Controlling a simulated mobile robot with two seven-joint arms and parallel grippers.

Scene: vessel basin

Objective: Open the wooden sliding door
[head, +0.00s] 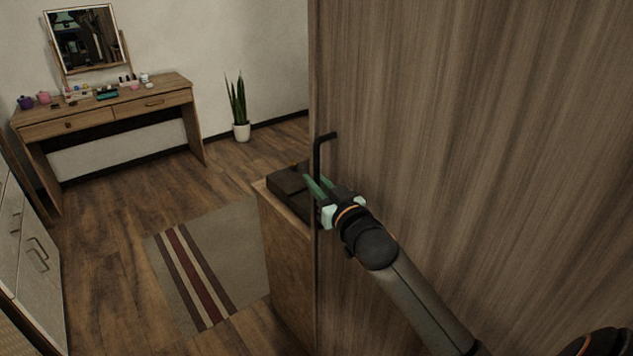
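The wooden sliding door (470,110) is a tall brown panel that fills the right half of the head view. Its left edge stands upright near the middle of the picture. A black bar handle (319,155) is fixed near that left edge. My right gripper (316,187) is at the lower part of the handle, with its green fingers pointing to the upper left. The fingers look a little apart, with the handle beside or between them; I cannot tell whether they touch it. My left gripper is not in view.
A wooden cabinet (283,255) with a dark box (288,184) on it stands just left of the door edge. A striped rug (235,240) lies on the floor. A dressing table (110,115), a potted plant (239,110) and a pale drawer unit (30,270) stand farther left.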

